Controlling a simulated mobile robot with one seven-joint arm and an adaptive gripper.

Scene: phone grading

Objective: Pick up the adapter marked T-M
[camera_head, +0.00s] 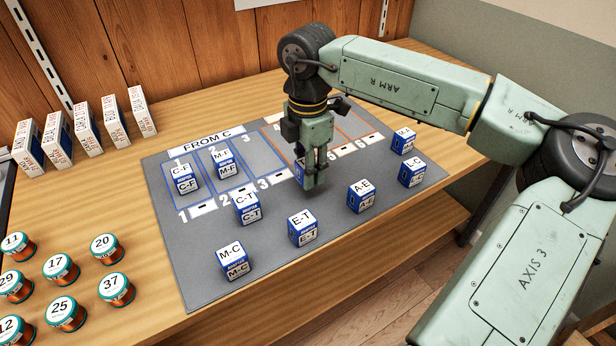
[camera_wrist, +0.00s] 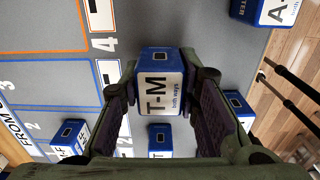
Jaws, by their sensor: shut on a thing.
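The adapter marked T-M (camera_wrist: 160,92) is a small blue box with a white label, between the fingertips in the wrist view. My gripper (camera_wrist: 164,100) is shut on it, one finger on each side. In the head view my gripper (camera_head: 312,180) points down over the grey mat, right of slot 3.
The grey mat (camera_head: 185,275) has numbered slots. C-F (camera_head: 183,179) and M-F (camera_head: 225,164) stand in slots 1 and 2. C-T (camera_head: 247,207), E-T (camera_head: 302,227), M-C (camera_head: 233,261), A-E (camera_head: 360,196) and L-C (camera_head: 412,173) stand nearby. Spools (camera_head: 66,312) lie left.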

